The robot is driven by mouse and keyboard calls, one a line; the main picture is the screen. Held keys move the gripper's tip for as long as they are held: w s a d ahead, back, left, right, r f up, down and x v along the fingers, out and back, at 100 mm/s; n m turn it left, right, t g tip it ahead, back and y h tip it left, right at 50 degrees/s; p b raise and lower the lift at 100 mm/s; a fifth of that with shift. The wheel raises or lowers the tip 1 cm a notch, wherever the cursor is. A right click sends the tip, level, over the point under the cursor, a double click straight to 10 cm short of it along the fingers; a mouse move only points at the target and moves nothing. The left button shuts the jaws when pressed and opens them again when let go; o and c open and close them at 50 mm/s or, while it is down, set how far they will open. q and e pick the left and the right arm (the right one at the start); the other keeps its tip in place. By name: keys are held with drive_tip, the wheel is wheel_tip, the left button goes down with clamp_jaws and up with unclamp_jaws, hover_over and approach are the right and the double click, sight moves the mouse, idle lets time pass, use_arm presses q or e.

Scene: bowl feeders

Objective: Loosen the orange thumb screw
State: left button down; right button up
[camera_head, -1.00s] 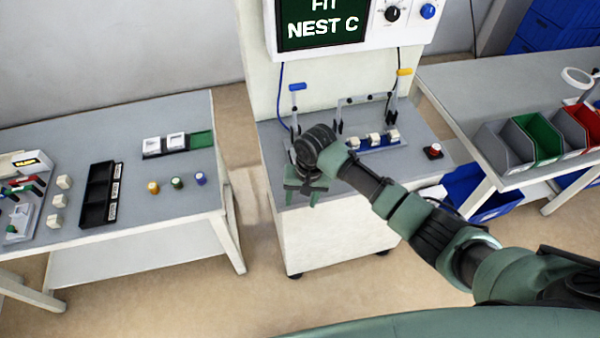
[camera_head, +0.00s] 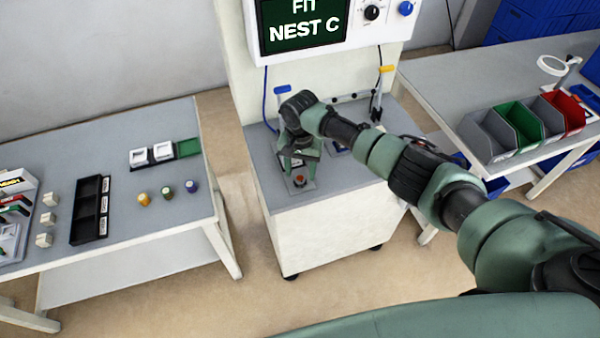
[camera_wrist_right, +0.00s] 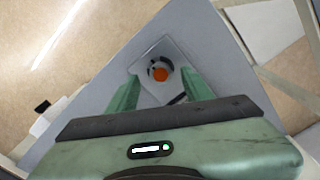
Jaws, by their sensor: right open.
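The orange thumb screw (camera_head: 299,181) sits on a light plate at the front left of the middle bench, just in front of my right gripper. In the right wrist view the orange screw (camera_wrist_right: 160,73) shows with a dark collar around it on a pale square plate (camera_wrist_right: 150,53). My right gripper (camera_head: 298,163) is over the plate with its fingers pointing down. In the wrist view its two green fingers (camera_wrist_right: 160,84) are apart, one on each side below the screw, with nothing held. Whether they touch the fixture I cannot tell. My left gripper is not in view.
A screen reading "FIT NEST C" (camera_head: 303,24) stands above the bench. Behind my gripper are a blue-handled clamp (camera_head: 282,90) and a yellow-handled clamp (camera_head: 386,70). A left table (camera_head: 130,208) holds knobs and trays. Coloured bins (camera_head: 518,121) stand on the right table.

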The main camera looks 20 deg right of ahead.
drive_tip(key=shift+f, duration=0.95)
clamp_jaws()
